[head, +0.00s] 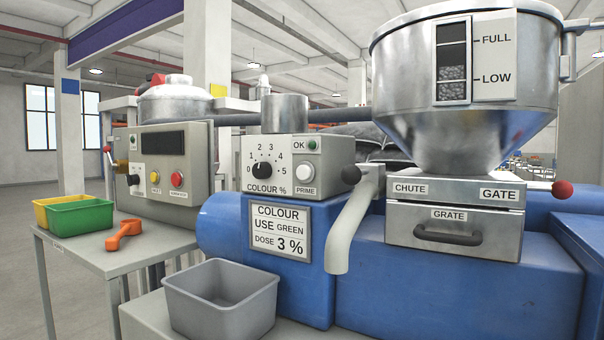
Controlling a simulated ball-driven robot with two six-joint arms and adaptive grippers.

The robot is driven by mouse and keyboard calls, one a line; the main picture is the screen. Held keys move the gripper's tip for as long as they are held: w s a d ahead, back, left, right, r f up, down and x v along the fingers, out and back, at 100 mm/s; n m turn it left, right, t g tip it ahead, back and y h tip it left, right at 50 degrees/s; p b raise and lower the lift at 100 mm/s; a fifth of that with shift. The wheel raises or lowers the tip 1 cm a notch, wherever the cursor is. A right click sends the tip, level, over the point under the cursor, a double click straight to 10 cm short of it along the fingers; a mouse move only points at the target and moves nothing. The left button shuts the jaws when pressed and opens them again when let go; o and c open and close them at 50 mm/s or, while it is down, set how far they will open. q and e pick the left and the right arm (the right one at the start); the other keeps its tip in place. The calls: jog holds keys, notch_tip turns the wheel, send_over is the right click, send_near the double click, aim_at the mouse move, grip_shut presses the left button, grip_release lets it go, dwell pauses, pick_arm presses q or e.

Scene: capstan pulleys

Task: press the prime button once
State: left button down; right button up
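The prime button is a pale round button (306,173) on the front of the grey colour dosing box (258,180), just above its PRIME label. To its left on the same box is a black dial (262,170) with a 0 to 5 scale, its pointer toward 0. A small green OK light or button (312,145) sits above the prime button. Neither of my grippers is in the head view.
A grey bin (220,311) stands below the box. A white spout (349,235) hangs right of it. The metal hopper (405,75) stands over the gate box. Left, a side table (95,262) holds green (80,217) and yellow trays and an orange tool (124,234).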

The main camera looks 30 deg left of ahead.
dwell(0.8)
pick_arm(q)
jog(key=w+d+r+n+t+p, duration=0.25)
jog(key=w+r+t+p, duration=0.6)
jog(key=w+r, duration=2.25)
jog(key=w+r+n+t+p, duration=0.15)
jog(key=w+r, duration=0.25)
jog(key=r, duration=0.4)
jog(key=w+d+r+n+t+h+p, duration=0.1)
jog(key=w+r+t+p, duration=0.2)
jog(key=r, duration=0.6)
jog(key=w+r+n+t, duration=0.1)
jog(key=w+r+t, duration=0.1)
jog(key=w+r, duration=0.5)
notch_tip(320, 180, up, 20)
jog(key=s+a+n+t+y+p, duration=0.1)
jog(key=n+t, duration=0.5)
jog(key=t, duration=0.3)
jog(key=shift+a+r+n+t+y+p, duration=0.15)
jog(key=shift+a+n+t+y+p, duration=0.1)
jog(key=shift+n+t+y+p, duration=0.1)
